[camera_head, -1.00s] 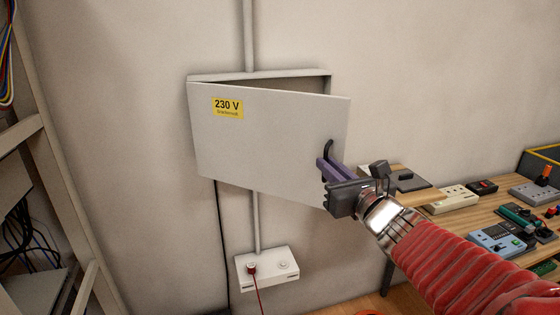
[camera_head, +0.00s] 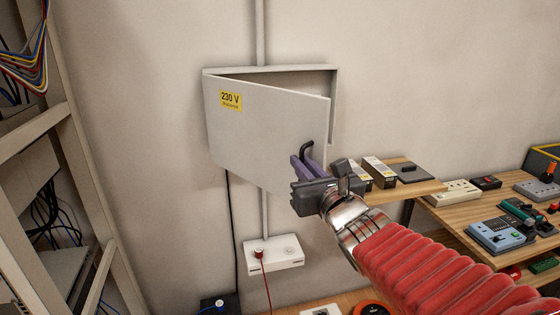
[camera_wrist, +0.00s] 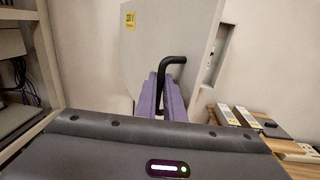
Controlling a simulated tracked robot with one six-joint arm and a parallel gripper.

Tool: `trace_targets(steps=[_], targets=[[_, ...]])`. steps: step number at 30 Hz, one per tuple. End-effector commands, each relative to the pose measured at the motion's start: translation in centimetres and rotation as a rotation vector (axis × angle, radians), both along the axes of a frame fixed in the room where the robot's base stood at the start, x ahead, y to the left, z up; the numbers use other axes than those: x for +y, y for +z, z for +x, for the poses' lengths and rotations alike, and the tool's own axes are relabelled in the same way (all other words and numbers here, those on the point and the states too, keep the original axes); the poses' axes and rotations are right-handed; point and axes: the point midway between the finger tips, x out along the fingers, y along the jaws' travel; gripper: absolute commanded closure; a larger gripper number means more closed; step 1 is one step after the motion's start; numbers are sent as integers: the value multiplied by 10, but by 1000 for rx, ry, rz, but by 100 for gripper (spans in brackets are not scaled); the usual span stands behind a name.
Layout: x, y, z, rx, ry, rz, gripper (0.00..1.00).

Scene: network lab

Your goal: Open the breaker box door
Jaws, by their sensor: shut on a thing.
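The breaker box (camera_head: 333,85) is a grey cabinet on the wall. Its door (camera_head: 262,140) bears a yellow 230 V label (camera_head: 231,100), is hinged at the left and stands partly open, its right edge swung out from the frame. The black handle (camera_head: 308,148) is near the door's right edge; it also shows in the wrist view (camera_wrist: 172,64). My gripper (camera_head: 303,165) is shut on the handle, with its purple fingers on either side of it in the wrist view (camera_wrist: 163,97). The inside of the box is mostly hidden by the door.
A white socket box (camera_head: 274,254) with a red plug is on the wall below. A rack (camera_head: 85,180) with cables stands at the left. Wooden shelves (camera_head: 410,187) with several devices are at the right, close to my arm.

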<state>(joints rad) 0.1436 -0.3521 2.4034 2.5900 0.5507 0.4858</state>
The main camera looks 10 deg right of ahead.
Motion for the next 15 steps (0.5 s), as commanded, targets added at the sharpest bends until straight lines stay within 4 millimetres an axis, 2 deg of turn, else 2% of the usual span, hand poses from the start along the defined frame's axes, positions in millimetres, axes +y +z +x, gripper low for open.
trace_targets(steps=[10,11,15], targets=[[-6,0,0,-1,-10,-4,100],[-7,0,0,0,-11,-3,90],[-8,0,0,1,-13,-2,80]])
